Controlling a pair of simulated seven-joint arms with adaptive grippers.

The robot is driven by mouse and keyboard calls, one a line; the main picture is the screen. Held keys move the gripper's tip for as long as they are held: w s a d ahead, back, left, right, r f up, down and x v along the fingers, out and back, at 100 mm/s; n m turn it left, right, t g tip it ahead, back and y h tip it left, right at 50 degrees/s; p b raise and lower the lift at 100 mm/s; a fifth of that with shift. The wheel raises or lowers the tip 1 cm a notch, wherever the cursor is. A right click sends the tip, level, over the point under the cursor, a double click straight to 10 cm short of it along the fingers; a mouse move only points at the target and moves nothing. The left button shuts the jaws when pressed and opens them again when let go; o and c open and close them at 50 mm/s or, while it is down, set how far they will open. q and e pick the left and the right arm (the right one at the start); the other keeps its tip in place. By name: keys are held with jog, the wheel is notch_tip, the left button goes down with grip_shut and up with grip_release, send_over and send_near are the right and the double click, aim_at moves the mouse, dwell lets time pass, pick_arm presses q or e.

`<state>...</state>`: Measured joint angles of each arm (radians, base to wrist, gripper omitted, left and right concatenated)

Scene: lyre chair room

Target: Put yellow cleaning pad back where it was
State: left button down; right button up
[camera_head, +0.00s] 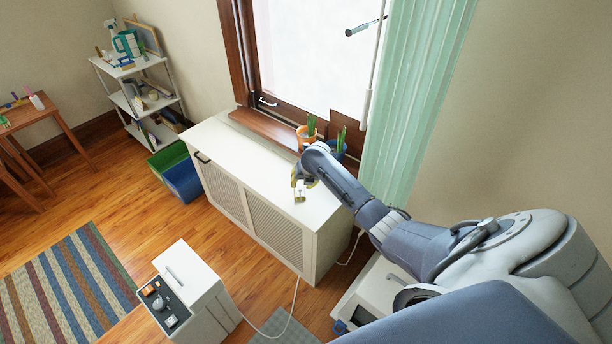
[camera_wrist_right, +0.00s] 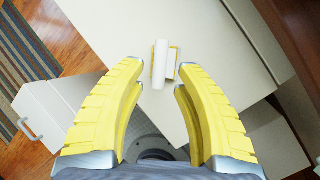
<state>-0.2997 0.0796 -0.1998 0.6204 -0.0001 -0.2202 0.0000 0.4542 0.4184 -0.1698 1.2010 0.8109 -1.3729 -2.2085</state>
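A small white block with yellow edges (camera_wrist_right: 160,64), which looks like the cleaning pad, lies on the white cabinet top. In the wrist view it is just beyond the fingertips of my right gripper (camera_wrist_right: 162,75), roughly centred between them. The two yellow fingers are spread apart with nothing between them. In the head view my right gripper (camera_head: 301,177) is low over the cabinet's right part, with the small pale pad (camera_head: 299,192) just below it. I cannot tell how high the gripper is above the pad. My left gripper is not in view.
The white cabinet (camera_head: 222,143) stands under the window, its left top clear. Potted plants (camera_head: 310,127) stand on the sill close behind my right arm. A green curtain (camera_head: 412,100) hangs beside it. Green and blue bins (camera_head: 183,181) and a shelf (camera_head: 121,101) are left.

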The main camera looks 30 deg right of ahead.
jog(key=v, duration=0.8)
jog(key=s+a+f+m+t+y, duration=0.1)
jog(key=s+a+f+m+t, duration=0.15)
jog(key=a+m, duration=0.55)
jog(key=s+a+f+m+t+y, duration=0.1)
jog(key=s+a+m+t+y, duration=0.3)
jog(key=a, duration=0.7)
jog(key=s+d+f+m+g+h, duration=0.1)
jog(key=s+f+m+g, duration=0.15)
jog(key=s+f, duration=0.65)
jog(key=s+d+f+m+g+h, duration=0.15)
jog(key=s+f+m, duration=0.3)
jog(key=f, duration=0.75)
jog(key=s+d+f+m+g+h, duration=0.1)
jog(key=s+f+m+g+h, duration=0.1)
jog(key=s+f, duration=0.7)
jog(key=s+f+m+g, duration=0.1)
jog(key=s+f, duration=0.4)
jog(key=s, duration=0.6)
jog(key=s+a+f+m+g, duration=0.1)
jog(key=s+f+m+g, duration=0.1)
jog(key=s+f, duration=0.4)
jog(key=s+a+f+m+g, duration=0.1)
jog(key=s+f, duration=0.4)
jog(key=s, duration=1)
jog(key=shift+s+f+m, duration=0.2)
jog(key=shift+s+m, duration=0.15)
jog(key=shift+m, duration=0.25)
